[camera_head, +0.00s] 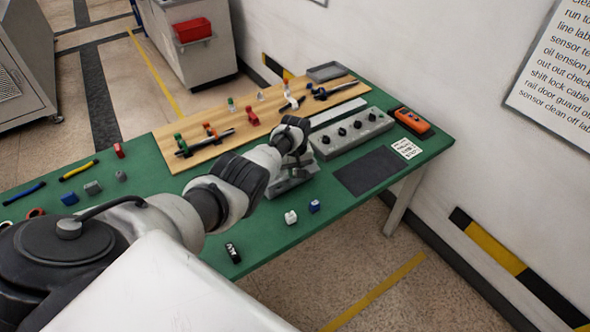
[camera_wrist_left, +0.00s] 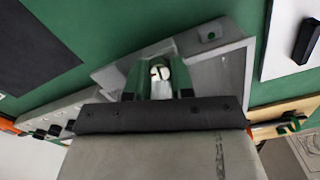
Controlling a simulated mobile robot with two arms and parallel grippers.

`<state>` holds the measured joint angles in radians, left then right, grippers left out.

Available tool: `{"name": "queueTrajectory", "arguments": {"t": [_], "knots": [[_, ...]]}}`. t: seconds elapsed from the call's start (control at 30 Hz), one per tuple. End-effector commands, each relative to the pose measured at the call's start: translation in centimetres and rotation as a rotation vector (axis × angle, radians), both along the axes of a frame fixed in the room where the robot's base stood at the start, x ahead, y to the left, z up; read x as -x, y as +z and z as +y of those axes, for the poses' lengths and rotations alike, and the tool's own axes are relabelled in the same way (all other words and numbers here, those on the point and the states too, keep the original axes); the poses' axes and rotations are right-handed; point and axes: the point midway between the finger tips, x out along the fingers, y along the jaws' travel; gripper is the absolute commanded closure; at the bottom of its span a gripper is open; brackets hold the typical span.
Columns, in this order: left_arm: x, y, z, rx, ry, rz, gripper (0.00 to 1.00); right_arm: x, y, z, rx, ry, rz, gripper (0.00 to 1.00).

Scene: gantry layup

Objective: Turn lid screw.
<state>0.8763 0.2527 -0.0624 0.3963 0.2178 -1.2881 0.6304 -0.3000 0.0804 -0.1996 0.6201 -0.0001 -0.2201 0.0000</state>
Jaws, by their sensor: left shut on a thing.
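A grey metal box with a lid (camera_head: 290,184) stands on the green table, partly hidden behind my left wrist. My left gripper (camera_head: 293,160) is over it at the end of the arm that crosses the head view. In the left wrist view, the gripper (camera_wrist_left: 158,78) is shut on the lid screw (camera_wrist_left: 160,72), a pale metal piece with a slotted round head. The grey lid (camera_wrist_left: 208,36) lies around and beyond the fingertips. My right gripper is not in view.
A grey block with several black knobs (camera_head: 352,133) stands right of the box, with a dark mat (camera_head: 369,171) in front. A wooden board (camera_head: 188,148) with tools lies behind. An orange device (camera_head: 412,121) is at the right. Small blocks (camera_head: 290,217) lie near the front edge.

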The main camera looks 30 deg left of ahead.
Motion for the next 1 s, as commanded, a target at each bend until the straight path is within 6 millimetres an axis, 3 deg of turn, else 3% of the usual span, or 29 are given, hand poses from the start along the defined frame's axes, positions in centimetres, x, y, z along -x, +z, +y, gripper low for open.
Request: {"name": "queueTrajectory", "arguments": {"t": [0.23, 0.27, 0.4, 0.77, 1.0], "knots": [[-0.1, 0.1, 0.0, -0.001, -0.001, -0.003, 1.0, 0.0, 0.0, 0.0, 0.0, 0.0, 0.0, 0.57], [-0.1, 0.1, 0.0, -0.001, -0.001, -0.003, 0.74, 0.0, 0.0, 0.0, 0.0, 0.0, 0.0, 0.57], [-0.1, 0.1, 0.0, -0.001, -0.001, -0.003, 0.53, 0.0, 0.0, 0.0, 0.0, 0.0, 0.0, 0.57], [0.0, 0.5, 0.0, -0.001, -0.002, -0.002, 0.51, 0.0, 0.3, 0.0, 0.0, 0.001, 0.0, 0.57], [-0.1, 4.1, 0.0, -0.001, -0.002, -0.005, 0.51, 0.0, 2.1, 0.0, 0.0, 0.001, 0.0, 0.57]]}}
